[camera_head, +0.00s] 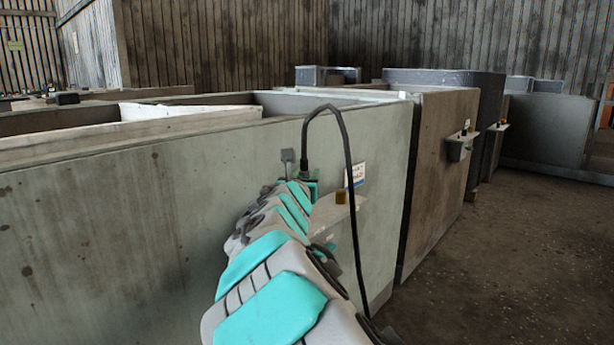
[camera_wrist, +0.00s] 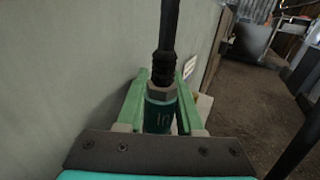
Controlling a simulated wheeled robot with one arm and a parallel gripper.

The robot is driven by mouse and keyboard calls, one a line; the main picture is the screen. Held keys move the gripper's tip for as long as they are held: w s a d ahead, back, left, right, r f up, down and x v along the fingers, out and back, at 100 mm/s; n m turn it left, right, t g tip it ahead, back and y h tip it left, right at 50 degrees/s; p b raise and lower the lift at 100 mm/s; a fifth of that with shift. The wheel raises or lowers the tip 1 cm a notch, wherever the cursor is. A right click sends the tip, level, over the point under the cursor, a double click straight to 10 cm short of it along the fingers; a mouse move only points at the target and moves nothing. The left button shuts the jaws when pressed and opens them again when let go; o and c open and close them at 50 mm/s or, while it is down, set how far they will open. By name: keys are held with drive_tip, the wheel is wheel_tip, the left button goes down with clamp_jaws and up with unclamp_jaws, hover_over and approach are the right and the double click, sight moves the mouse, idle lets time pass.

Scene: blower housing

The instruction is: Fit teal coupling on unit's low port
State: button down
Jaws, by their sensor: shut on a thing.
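My gripper (camera_wrist: 160,92) is shut on the teal coupling (camera_wrist: 160,116), with one green finger on each side. The coupling has a metal hex collar, and a black hose (camera_wrist: 170,30) rises from it. In the head view my gripper (camera_head: 309,186) is beside the wall of a pale grey-green unit (camera_head: 385,180), and the hose (camera_head: 345,135) arches up and back down along my arm. A brass-coloured fitting (camera_head: 341,197) stands on a small ledge (camera_head: 347,208) on that wall, just right of my gripper. I cannot tell whether it is the low port. The coupling's lower end is hidden.
A small label (camera_head: 358,174) is on the wall above the ledge. A brown unit (camera_head: 440,170) with a similar ledge (camera_head: 460,146) stands behind. The floor (camera_head: 500,270) to the right is clear.

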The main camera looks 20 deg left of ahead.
drive_tip(key=shift+f+b, duration=0.4)
drive_tip(key=shift+f, duration=0.3)
drive_tip(key=shift+f+b, duration=0.8)
drive_tip(key=shift+f, duration=0.75)
drive_tip(key=shift+c, duration=2.4)
unclamp_jaws()
drive_tip(key=shift+s, duration=0.15)
